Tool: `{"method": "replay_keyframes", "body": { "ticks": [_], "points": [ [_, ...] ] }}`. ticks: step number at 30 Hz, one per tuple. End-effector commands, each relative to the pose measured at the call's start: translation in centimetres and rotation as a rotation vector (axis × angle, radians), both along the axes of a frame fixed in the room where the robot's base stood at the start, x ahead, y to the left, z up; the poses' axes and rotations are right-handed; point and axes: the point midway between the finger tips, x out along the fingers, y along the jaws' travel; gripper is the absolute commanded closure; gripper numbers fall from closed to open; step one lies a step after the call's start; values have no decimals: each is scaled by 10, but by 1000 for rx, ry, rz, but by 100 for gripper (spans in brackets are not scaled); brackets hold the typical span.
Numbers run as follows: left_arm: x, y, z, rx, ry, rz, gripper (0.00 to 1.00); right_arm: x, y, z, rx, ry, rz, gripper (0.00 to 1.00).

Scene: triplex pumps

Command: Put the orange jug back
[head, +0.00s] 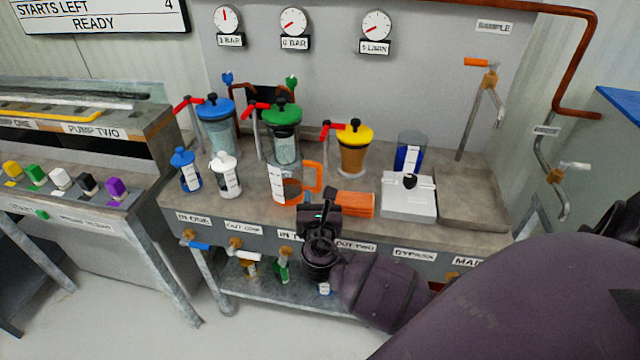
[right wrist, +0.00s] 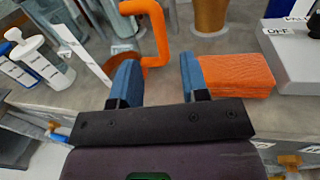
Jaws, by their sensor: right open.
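The orange jug (head: 290,192) stands upright on the bench, a clear body with a white label strip and an orange handle on its right side. In the right wrist view its orange handle (right wrist: 160,35) rises just beyond my fingertips. My right gripper (head: 320,211) is at the bench's front edge, in front of the jug and its handle. In the right wrist view the blue fingers of my right gripper (right wrist: 158,70) are spread apart with nothing held; the handle's lower end lies near the left finger. My left gripper is not in view.
A folded orange cloth (head: 355,204) lies right of the jug, close to my right finger. Lidded blue (head: 216,125), green (head: 282,135) and yellow (head: 353,150) vessels stand behind. A white bottle (head: 226,176) stands left, a white scale-like box (head: 408,198) right. The metal tray (head: 485,205) looks empty.

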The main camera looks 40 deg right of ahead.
Motion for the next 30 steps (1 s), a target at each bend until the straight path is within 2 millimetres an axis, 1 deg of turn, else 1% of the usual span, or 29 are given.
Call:
{"method": "replay_keyframes", "body": {
  "ticks": [1,3,7,8,11,14,15,17,18,20,21,25,27,30],
  "points": [
    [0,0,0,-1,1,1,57,-5,4,0,2,1,0,59],
    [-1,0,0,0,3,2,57,-10,9,0,1,0,1,59],
    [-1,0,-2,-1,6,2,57,-17,13,-3,13,1,3,59],
    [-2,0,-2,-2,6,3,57,-19,13,-5,31,1,5,59],
    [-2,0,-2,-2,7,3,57,-29,16,-23,164,-9,22,59],
    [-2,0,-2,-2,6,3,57,-47,21,-53,417,-35,37,59],
    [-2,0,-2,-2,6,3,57,-57,24,-66,545,-51,34,59],
    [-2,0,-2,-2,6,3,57,-73,30,-86,750,-84,19,59],
    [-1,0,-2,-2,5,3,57,-83,35,-97,887,-108,2,59],
    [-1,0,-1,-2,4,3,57,-100,42,-112,1093,-153,-36,59],
    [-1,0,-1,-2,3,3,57,-111,46,-121,1231,-188,-70,59],
    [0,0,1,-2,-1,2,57,-148,62,-142,1672,-327,-217,59],
    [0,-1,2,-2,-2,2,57,-168,69,-148,1897,-420,-317,59],
    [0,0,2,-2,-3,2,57,-191,76,-151,2176,-563,-466,59]
  ]
}}
